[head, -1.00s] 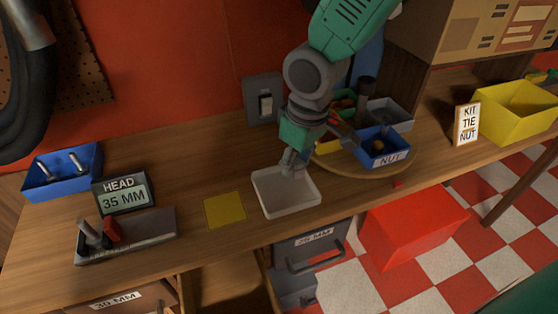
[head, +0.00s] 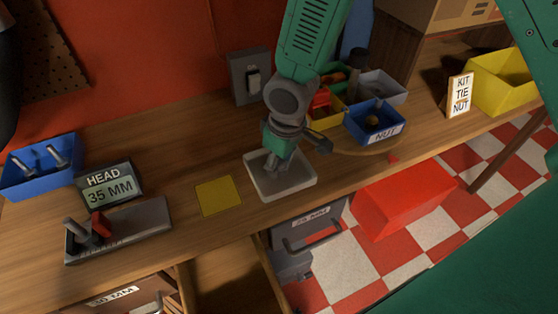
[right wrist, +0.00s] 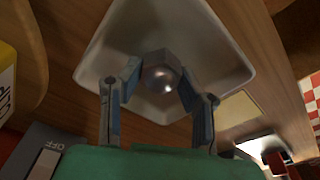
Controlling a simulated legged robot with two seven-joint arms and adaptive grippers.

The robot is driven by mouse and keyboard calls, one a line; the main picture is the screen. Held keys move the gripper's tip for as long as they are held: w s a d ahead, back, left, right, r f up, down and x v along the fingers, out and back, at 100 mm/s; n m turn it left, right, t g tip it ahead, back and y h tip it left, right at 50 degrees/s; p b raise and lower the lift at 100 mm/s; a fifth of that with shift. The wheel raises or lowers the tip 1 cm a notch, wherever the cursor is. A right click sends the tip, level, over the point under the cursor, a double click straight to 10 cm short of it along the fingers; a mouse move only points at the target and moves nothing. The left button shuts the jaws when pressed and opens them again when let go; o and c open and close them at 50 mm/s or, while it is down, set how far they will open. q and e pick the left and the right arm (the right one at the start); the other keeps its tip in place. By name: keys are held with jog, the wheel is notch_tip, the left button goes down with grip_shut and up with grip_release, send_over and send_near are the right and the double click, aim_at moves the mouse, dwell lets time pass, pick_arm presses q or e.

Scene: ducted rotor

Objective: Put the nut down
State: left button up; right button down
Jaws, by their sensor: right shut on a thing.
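My right gripper (head: 274,174) reaches down into a white square tray (head: 290,191) on the bench. In the right wrist view its two fingers are shut on a small, shiny, round metal nut (right wrist: 160,77). The nut is over the tray floor (right wrist: 215,45); I cannot tell whether it touches it. In the head view the gripper hides the nut. A blue bin labelled NUT (head: 383,136) stands behind and to the right of the tray, with a brownish round piece inside. My left gripper is not in view.
A yellow square (head: 218,195) lies left of the tray. Further left are a grey fixture (head: 140,228), the HEAD 35 MM sign (head: 108,187) and a blue bin (head: 42,182). A KIT TIE NUT card (head: 460,95) and yellow bin (head: 490,90) stand at right.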

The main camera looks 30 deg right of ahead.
aim_at(282, 164)
jog(key=shift+w+a, duration=0.1)
jog(key=shift+a, duration=0.2)
jog(key=c, duration=1.1)
grip_release()
jog(key=shift+d, duration=0.1)
jog(key=shift+c, duration=0.2)
jog(key=shift+d, duration=0.15)
jog(key=shift+d+r, duration=0.1)
jog(key=shift+r, duration=0.1)
notch_tip(282, 164, up, 12)
jog(key=s, duration=0.1)
jog(key=shift+s+d+f+p, duration=0.15)
jog(key=shift+d+p, duration=0.1)
jog(key=shift+p, duration=0.15)
jog(key=shift+a, duration=0.1)
